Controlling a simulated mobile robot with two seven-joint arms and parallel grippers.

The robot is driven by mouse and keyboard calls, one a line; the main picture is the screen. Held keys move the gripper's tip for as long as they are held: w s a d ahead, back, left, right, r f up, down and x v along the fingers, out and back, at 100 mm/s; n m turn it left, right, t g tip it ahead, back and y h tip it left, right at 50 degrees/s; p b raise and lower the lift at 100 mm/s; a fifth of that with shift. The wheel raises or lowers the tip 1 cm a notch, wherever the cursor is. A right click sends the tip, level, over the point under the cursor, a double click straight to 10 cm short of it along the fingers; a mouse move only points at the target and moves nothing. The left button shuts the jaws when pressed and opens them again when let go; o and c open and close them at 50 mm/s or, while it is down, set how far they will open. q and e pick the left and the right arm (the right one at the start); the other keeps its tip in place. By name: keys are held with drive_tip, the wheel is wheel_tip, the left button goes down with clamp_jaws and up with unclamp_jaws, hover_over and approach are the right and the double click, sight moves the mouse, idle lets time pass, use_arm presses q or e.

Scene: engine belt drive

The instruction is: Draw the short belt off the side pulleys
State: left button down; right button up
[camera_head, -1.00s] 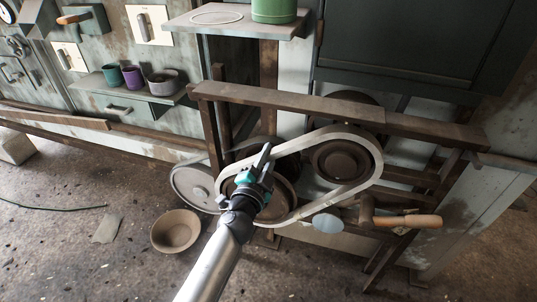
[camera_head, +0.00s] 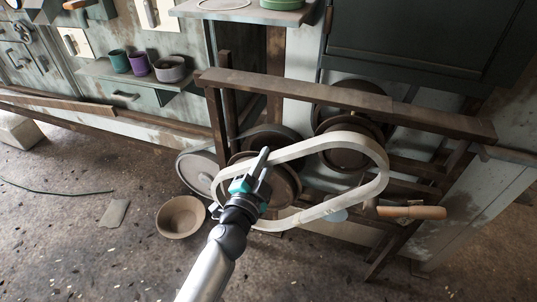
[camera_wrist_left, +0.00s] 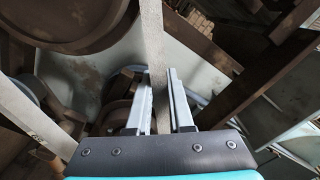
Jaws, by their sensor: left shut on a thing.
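The short belt (camera_head: 320,211) is a pale, stiff-looking oval loop in the head view. My left gripper (camera_head: 262,162) is shut on the belt's upper run near its left end. In the left wrist view the belt (camera_wrist_left: 151,35) passes between the two fingers (camera_wrist_left: 160,98). The brown side pulleys, a left one (camera_head: 285,187) and a right one (camera_head: 345,157), show through the loop. The loop appears in front of them and offset downward, apart from their rims as far as I can tell. My right gripper is not in view.
A wooden rail (camera_head: 300,92) runs above the pulleys. A crank with a wooden handle (camera_head: 412,212) sticks out at the right. A grey wheel (camera_head: 198,172) is left of the belt, and a brown bowl (camera_head: 181,216) stands on the floor. The floor at front left is mostly clear.

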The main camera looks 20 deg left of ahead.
use_arm(q)
drive_tip(key=shift+s+r, duration=0.1)
drive_tip(key=shift+s, duration=1.75)
drive_tip(key=s+b, duration=0.2)
drive_tip(key=s, duration=0.7)
drive_tip(key=shift+a, duration=0.2)
